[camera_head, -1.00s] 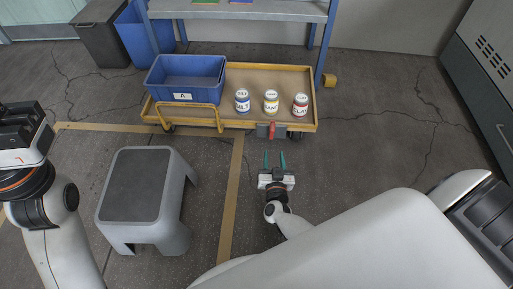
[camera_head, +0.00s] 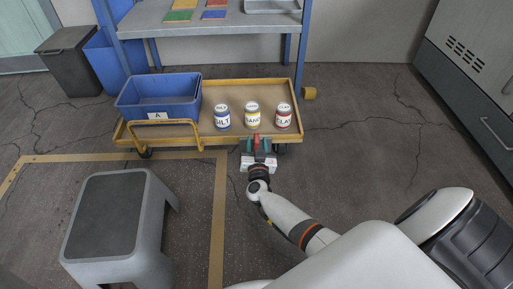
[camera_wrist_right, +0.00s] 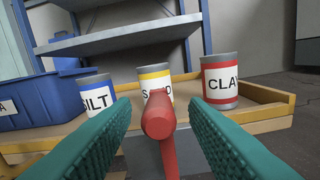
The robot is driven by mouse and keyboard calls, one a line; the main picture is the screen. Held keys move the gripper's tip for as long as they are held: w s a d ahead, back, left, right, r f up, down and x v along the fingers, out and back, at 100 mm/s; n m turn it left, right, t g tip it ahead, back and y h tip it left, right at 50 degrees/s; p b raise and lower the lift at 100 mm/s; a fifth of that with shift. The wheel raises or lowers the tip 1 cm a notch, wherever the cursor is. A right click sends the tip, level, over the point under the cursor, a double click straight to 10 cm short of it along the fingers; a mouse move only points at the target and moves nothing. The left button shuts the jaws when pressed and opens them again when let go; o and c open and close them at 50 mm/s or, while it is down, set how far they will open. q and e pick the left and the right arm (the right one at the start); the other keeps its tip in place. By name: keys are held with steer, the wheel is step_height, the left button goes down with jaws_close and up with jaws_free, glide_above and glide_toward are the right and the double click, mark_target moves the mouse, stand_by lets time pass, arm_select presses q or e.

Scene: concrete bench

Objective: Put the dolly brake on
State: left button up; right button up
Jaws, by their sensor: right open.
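The dolly (camera_head: 290,88) is a low wooden platform on casters with a yellow front handle. Its red brake lever (camera_head: 256,141) is at the front edge, on a grey bracket, below the jars. In the right wrist view the red lever (camera_wrist_right: 160,122) stands between the two teal fingers, with gaps on both sides. My right gripper (camera_head: 258,146) is open at the dolly's front edge, around the lever and not closed on it. The gripper partly hides the lever and bracket in the head view. My left gripper is out of view.
On the dolly are a blue bin (camera_head: 160,98) marked A and jars labelled silt (camera_head: 222,117), sand (camera_head: 252,115) and clay (camera_head: 283,116). A grey step stool (camera_head: 120,225) stands at left front. A shelf (camera_head: 205,22) is behind, a grey cabinet (camera_head: 475,75) at right.

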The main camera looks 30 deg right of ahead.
steer(key=shift+w+d, duration=0.2)
steer(key=shift+w, duration=0.1)
steer(key=shift+c, duration=0.5)
jaws_close()
